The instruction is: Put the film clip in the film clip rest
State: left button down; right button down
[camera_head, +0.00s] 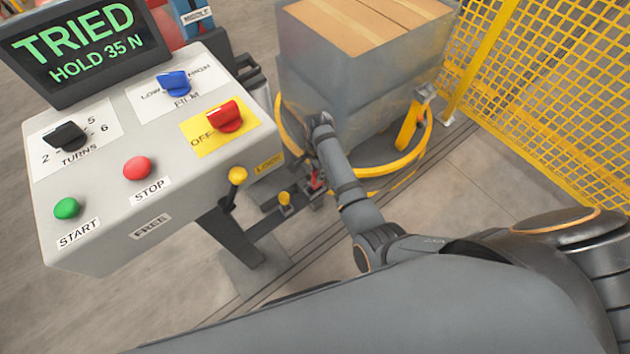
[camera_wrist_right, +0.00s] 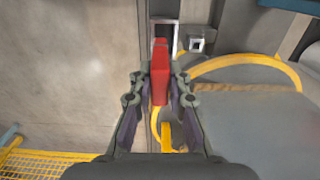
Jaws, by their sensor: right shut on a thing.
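The film clip (camera_wrist_right: 159,78), a red block, is between the two fingers of my right gripper (camera_wrist_right: 160,88) in the right wrist view. The fingers are closed on its sides. A narrow dark slot with a pale rim (camera_wrist_right: 175,32) lies just beyond the clip's far end; it looks like the film clip rest, but I cannot tell whether the clip has entered it. In the head view a bit of red (camera_head: 317,182) shows below my right gripper (camera_head: 313,165), low beside the wrapped load. My left gripper is not in view.
A control box (camera_head: 150,215) with knobs, buttons and a screen (camera_head: 85,45) reading "TRIED HOLD 35 N" stands left. The film-wrapped load (camera_head: 350,80) stands behind my right wrist, within a yellow ring (camera_head: 385,168). Yellow-knobbed levers (camera_head: 236,176) are near; yellow fence (camera_head: 560,80) is right.

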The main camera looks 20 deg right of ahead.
aim_at(315, 179)
jog(key=shift+a+f, duration=0.2)
jog(key=shift+f, duration=0.05)
jog(key=shift+w+a+f+b, duration=0.1)
jog(key=shift+f+b, duration=0.15)
jog(key=shift+f, duration=0.65)
jog(key=shift+w+a+f+b, duration=0.1)
jog(key=shift+f+b, duration=0.15)
jog(key=shift+f, duration=0.6)
jog(key=shift+s, duration=0.1)
jog(key=c, duration=1.3)
grip_release()
jog(key=shift+f, duration=0.15)
notch_tip(315, 179, up, 13)
jog(key=p, duration=1.3)
jog(key=shift+f+p, duration=0.2)
jog(key=shift+p, duration=0.1)
jog(key=shift+f, duration=0.15)
